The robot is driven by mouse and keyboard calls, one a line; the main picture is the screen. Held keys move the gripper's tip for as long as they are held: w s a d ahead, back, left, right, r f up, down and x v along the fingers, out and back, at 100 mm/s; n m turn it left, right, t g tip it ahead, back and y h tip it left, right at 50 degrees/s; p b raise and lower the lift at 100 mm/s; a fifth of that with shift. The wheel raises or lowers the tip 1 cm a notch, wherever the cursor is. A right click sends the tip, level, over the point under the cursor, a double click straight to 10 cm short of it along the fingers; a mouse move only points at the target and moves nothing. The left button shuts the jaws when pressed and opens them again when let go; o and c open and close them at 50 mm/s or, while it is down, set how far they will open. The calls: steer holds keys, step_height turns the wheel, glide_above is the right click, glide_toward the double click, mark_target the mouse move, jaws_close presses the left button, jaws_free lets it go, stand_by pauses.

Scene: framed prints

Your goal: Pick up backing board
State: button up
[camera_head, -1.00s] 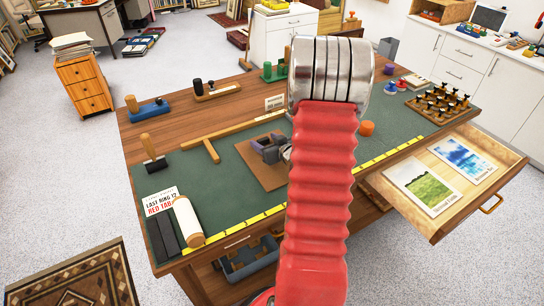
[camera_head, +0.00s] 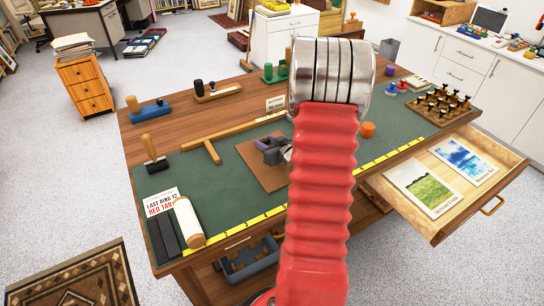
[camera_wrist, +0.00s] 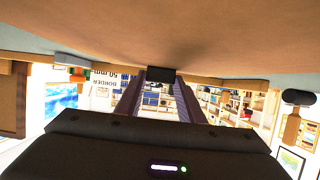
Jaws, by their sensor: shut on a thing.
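The brown backing board (camera_head: 258,172) lies on the green mat of the workbench in the head view, partly hidden behind my arm. My grey gripper (camera_head: 272,152) is down at the board's top face. In the wrist view, a broad brown surface, seemingly the board (camera_wrist: 190,35), fills the top. My gripper's two dark fingers (camera_wrist: 160,82) converge on a small dark block (camera_wrist: 160,74) at its edge, and they are shut on it. I cannot tell whether this block is part of the board. No gap under the board is visible.
A wooden T-shaped tool (camera_head: 212,150) lies just left of the board. A yellow ruler strip (camera_head: 240,225) runs along the bench's front edge. An open drawer (camera_head: 440,232) with two prints juts out at right. An orange knob (camera_head: 367,130) and a rack of stamps (camera_head: 440,105) stand right of my arm.

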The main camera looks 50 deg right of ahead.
step_height(320, 180, up, 10)
stand_by(0.8)
